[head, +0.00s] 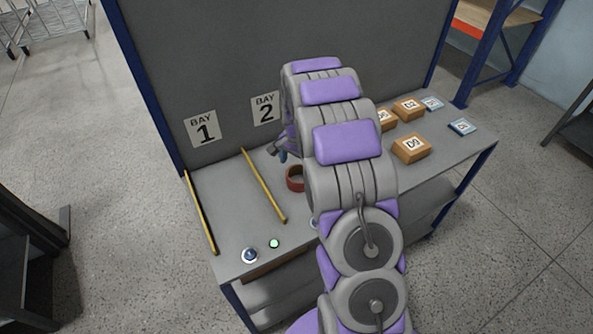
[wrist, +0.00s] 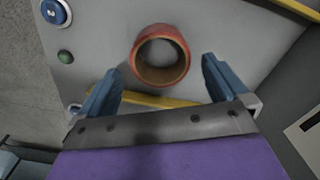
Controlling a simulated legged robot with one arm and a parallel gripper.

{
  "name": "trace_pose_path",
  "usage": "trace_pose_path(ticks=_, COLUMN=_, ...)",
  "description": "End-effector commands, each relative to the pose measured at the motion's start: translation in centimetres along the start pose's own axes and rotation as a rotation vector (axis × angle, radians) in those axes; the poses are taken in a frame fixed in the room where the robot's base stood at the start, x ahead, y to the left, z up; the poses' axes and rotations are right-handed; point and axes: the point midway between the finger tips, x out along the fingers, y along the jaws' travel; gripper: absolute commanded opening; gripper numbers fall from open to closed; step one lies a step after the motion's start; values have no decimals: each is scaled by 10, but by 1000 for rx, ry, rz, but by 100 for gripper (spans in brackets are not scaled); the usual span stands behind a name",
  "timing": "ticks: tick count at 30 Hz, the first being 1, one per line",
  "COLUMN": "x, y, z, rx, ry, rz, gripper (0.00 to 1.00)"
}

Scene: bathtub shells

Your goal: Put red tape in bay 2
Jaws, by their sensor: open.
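The red tape (head: 294,178) is a ring lying flat on the grey bench, right of the middle yellow strip (head: 263,185) and in front of the bay 2 sign (head: 265,108). My arm hides part of it in the head view. In the wrist view the whole red tape (wrist: 160,55) shows, just past the fingertips, with a yellow strip (wrist: 150,100) on the gripper's side of it. My gripper (wrist: 160,75) is open with nothing between its blue fingers. It also shows small in the head view (head: 279,153), near the tape and partly hidden.
The bay 1 sign (head: 202,128) and left yellow strip (head: 200,212) are on the left. A blue button (head: 249,255) and green button (head: 274,244) sit at the front edge. Several brown boxes (head: 411,148) and a blue-edged card (head: 462,126) lie at right. The grey back panel stands behind.

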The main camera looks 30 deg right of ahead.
Motion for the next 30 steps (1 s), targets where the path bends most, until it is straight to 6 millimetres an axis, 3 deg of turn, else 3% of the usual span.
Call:
trace_pose_path(ticks=1, x=-14, y=-1, z=-1, rx=0, ry=5, rz=-4, gripper=100)
trace_pose_path(ticks=6, x=-42, y=0, z=0, rx=0, ry=2, rz=-1, gripper=100)
trace_pose_path(ticks=12, x=-51, y=0, z=1, rx=-3, ry=1, rz=0, gripper=100)
trace_pose_path(ticks=16, x=-63, y=6, z=13, rx=-40, ry=0, rz=4, gripper=100)
trace_pose_path(ticks=22, x=-105, y=35, z=64, rx=-195, ry=-11, rz=22, gripper=100)
trace_pose_path(ticks=30, x=-151, y=92, z=144, rx=-445, ry=-40, rz=48, gripper=100)
